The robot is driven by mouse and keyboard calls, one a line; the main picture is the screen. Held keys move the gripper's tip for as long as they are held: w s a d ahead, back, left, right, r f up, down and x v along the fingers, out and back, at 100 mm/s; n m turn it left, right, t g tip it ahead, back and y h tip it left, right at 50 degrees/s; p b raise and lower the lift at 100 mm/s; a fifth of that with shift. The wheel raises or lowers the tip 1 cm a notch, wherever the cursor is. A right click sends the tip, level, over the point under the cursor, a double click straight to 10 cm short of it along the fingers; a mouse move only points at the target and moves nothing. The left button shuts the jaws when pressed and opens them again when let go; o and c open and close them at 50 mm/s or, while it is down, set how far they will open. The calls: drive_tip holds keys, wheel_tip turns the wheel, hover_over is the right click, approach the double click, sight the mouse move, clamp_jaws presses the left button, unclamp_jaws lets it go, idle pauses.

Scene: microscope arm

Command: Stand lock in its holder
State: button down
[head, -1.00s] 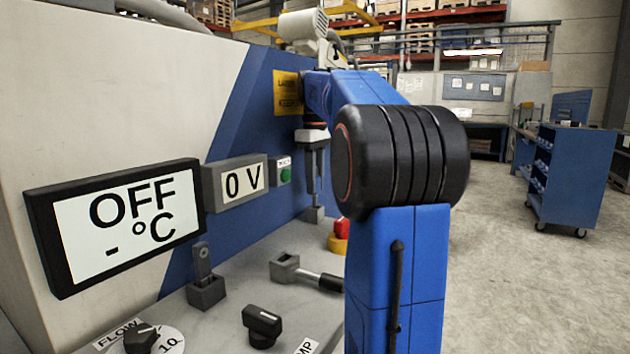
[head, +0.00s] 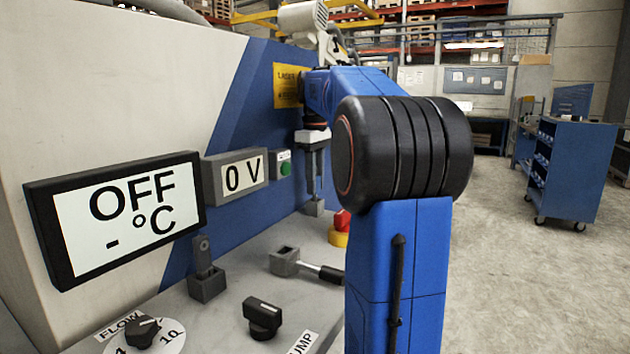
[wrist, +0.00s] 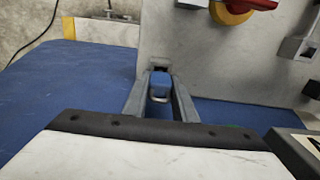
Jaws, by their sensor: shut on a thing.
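My gripper (wrist: 161,98) is shut on a small blue lock (wrist: 160,85), which sits between the two grey fingers in the wrist view. A pale metal loop shows at the lock's near side. A small grey block that looks like the holder (wrist: 160,62) lies right beyond the lock. In the head view my gripper (head: 313,180) points down beside the blue panel, and the grey holder block (head: 314,207) is directly under the fingertips. The lock is not discernible in the head view. I cannot tell whether the lock touches the holder.
A red and yellow stop button (head: 340,229) stands close to the holder. A blue cart (head: 570,170) stands far right.

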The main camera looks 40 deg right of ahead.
drive_tip(key=shift+f, duration=0.9)
drive_tip(key=c, duration=1.4)
unclamp_jaws()
drive_tip(key=shift+o, duration=0.2)
wheel_tip(320, 180, up, 16)
drive_tip(key=shift+r, duration=0.65)
